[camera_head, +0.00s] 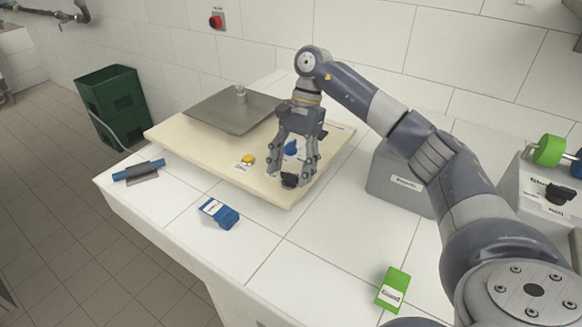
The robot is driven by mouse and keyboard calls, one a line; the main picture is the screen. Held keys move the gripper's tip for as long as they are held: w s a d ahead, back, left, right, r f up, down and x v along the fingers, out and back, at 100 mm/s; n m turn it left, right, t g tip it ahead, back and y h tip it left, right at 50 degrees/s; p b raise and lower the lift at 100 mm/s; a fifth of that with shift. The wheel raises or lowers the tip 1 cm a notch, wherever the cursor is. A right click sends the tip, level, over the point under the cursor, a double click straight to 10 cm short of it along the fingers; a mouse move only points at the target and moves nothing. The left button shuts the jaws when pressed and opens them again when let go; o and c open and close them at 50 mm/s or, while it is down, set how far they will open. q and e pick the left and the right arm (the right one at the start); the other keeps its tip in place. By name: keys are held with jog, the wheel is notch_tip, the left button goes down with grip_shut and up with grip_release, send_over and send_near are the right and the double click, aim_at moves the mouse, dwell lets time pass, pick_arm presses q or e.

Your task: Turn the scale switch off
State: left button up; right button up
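The scale (215,164) is a cream board with a grey metal plate (225,111) on it, lying on the white tiled counter. A yellow button (247,159) and a blue knob (291,148) are on its front part. A black switch (289,181) sits near its front right corner; its label is not readable. My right gripper (290,174) points down over that corner. Its fingers are spread, with the black switch low between the fingertips; I cannot tell whether they touch it. My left gripper is not in view.
A blue roller-like tool (138,170), a blue labelled item (219,213) and a green labelled item (393,289) lie on the counter. A grey box (399,185) and a machine with a green wheel (548,150) stand right. A red wall button (216,20) is behind.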

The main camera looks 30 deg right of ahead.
jog(key=v, duration=1.2)
dwell(0.3)
dwell(0.4)
